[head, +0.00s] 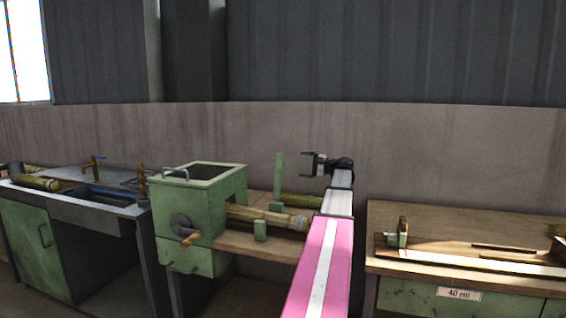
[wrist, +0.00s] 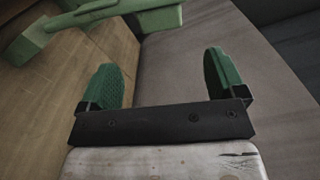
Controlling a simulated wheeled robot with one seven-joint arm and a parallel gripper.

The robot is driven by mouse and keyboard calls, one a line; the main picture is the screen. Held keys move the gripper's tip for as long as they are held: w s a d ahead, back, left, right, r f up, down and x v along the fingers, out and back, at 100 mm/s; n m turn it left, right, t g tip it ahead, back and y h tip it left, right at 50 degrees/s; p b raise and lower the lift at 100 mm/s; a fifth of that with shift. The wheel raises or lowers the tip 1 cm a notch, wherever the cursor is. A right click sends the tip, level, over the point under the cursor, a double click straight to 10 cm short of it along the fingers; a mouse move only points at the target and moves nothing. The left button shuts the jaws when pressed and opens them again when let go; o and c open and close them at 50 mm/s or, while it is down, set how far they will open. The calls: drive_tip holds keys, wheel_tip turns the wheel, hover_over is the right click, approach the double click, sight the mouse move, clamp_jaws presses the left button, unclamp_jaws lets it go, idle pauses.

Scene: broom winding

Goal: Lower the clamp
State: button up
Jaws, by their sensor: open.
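A green upright piece (head: 279,178), which looks like the raised clamp, stands on the wooden bench (head: 262,246) behind the bundle of straw (head: 270,217). My gripper (head: 306,165) is in the air to its right, near its top and apart from it. In the wrist view my gripper (wrist: 162,75) is open, with nothing between its green pads. A green bar-shaped part (wrist: 90,25), probably the clamp, shows at the upper left there, beyond the fingers and partly cut off by the frame. My arm hides the right end of the bench.
A green machine box (head: 200,205) with a crank (head: 187,232) stands left of the clamp. A small green block (head: 260,230) sits in front of the straw. A sink counter (head: 90,195) is at far left, and another wooden table (head: 450,225) at right. A wall stands behind.

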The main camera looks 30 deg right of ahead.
sight(280, 162)
drive_tip(key=x, duration=1.1)
drive_tip(key=shift+d, duration=0.1)
drive_tip(key=c, duration=1.3)
drive_tip(key=shift+s+a+r+n, duration=0.3)
drive_tip(key=shift+s+a+n, duration=0.3)
drive_tip(key=shift+s+a, duration=0.1)
drive_tip(key=s+a+f+n, duration=0.4)
drive_tip(key=s+a+n, duration=0.8)
drive_tip(key=a+n, duration=0.15)
drive_tip(key=shift+s+a+f+n, duration=0.5)
drive_tip(key=shift+f+n, duration=0.55)
drive_tip(key=shift+f, duration=0.4)
drive_tip(key=shift+s+a+f+n, duration=0.25)
drive_tip(key=shift+a+f+n, duration=0.35)
drive_tip(key=shift+f+n, duration=0.7)
drive_tip(key=shift+s+a+f+n, duration=0.5)
drive_tip(key=shift+f+n, duration=0.3)
drive_tip(key=shift+f, duration=0.85)
drive_tip(key=shift+w, duration=0.1)
